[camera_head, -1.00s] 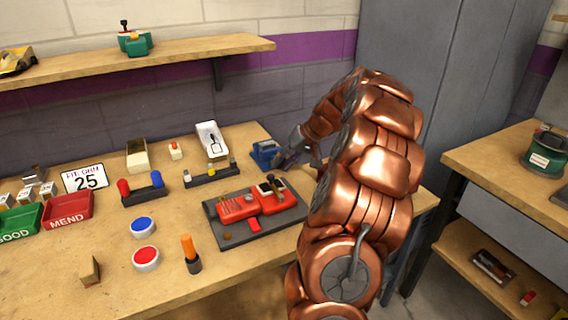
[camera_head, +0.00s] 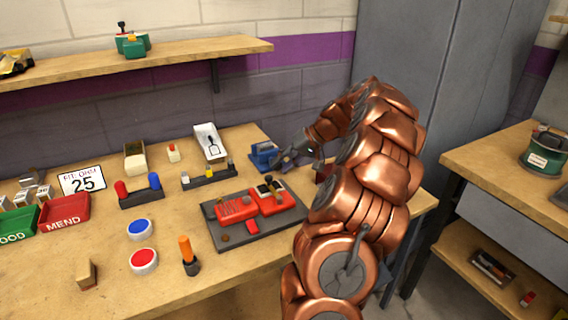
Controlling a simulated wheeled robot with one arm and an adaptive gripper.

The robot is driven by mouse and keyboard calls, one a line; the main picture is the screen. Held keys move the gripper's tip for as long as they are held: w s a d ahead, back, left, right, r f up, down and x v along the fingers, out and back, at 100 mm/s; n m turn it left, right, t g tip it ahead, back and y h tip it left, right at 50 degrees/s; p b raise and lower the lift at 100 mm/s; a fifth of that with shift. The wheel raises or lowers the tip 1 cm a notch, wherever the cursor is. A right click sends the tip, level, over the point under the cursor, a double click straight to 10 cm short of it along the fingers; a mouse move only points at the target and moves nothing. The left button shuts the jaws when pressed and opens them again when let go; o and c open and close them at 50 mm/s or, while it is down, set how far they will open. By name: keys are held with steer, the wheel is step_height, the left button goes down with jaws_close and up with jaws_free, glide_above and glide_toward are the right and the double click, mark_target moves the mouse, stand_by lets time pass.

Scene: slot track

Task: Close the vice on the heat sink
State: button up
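The blue vice (camera_head: 265,155) stands at the back right of the workbench, close to the wall. My gripper (camera_head: 282,160) is at the right side of the vice, with its grey fingers very near or touching it. The fingers are small and partly merged with the vice, so I cannot tell whether they are open or shut. I cannot make out the heat sink or how far apart the vice jaws are.
A dark mat (camera_head: 230,241) with a red opened device lies in front of the vice. A white tray (camera_head: 209,141) and a black rack (camera_head: 208,178) stand to its left. A dark red object (camera_head: 325,170) shows partly behind my arm.

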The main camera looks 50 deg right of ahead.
steer(key=o, duration=0.3)
steer(key=shift+o, duration=0.2)
steer(key=v, duration=0.7)
steer(key=shift+s+d+r, duration=0.15)
steer(key=shift+s+r, duration=0.1)
steer(key=shift+r, duration=0.1)
